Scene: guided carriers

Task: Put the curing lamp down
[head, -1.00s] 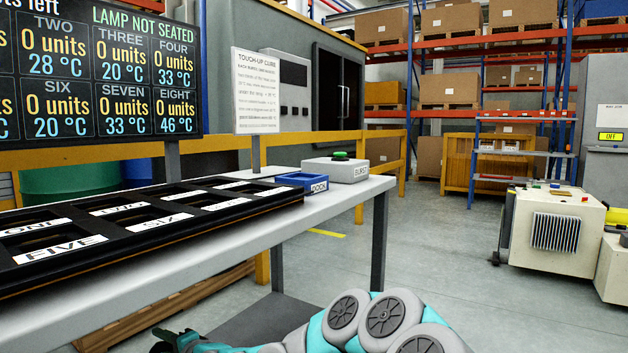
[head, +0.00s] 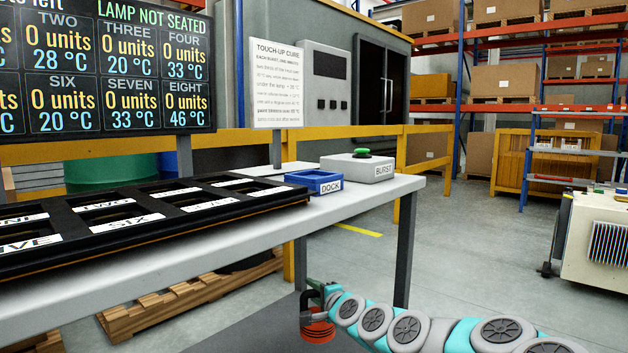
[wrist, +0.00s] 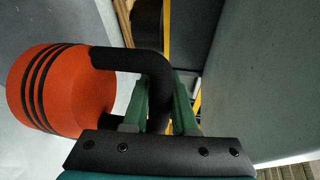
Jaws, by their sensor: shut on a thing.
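The curing lamp (head: 317,329) is an orange-red cylinder with dark bands and a black bent handle. In the head view it hangs below the table top, near the table's right-hand legs. My gripper (head: 320,294) is shut on its handle. In the wrist view the handle (wrist: 124,58) passes between my gripper's green fingers (wrist: 158,108), with the lamp body (wrist: 62,90) to the left. The blue dock (head: 316,181), a shallow open tray labelled DOCK, sits empty on the table's right part, higher than the lamp. The board (head: 105,65) reads LAMP NOT SEATED.
The grey table (head: 240,235) carries a black rack (head: 120,240) of labelled slots left of the dock. A grey BURST box (head: 357,168) with a green button stands right behind the dock. A sign (head: 276,84) rises behind. A pallet (head: 190,300) lies under the table.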

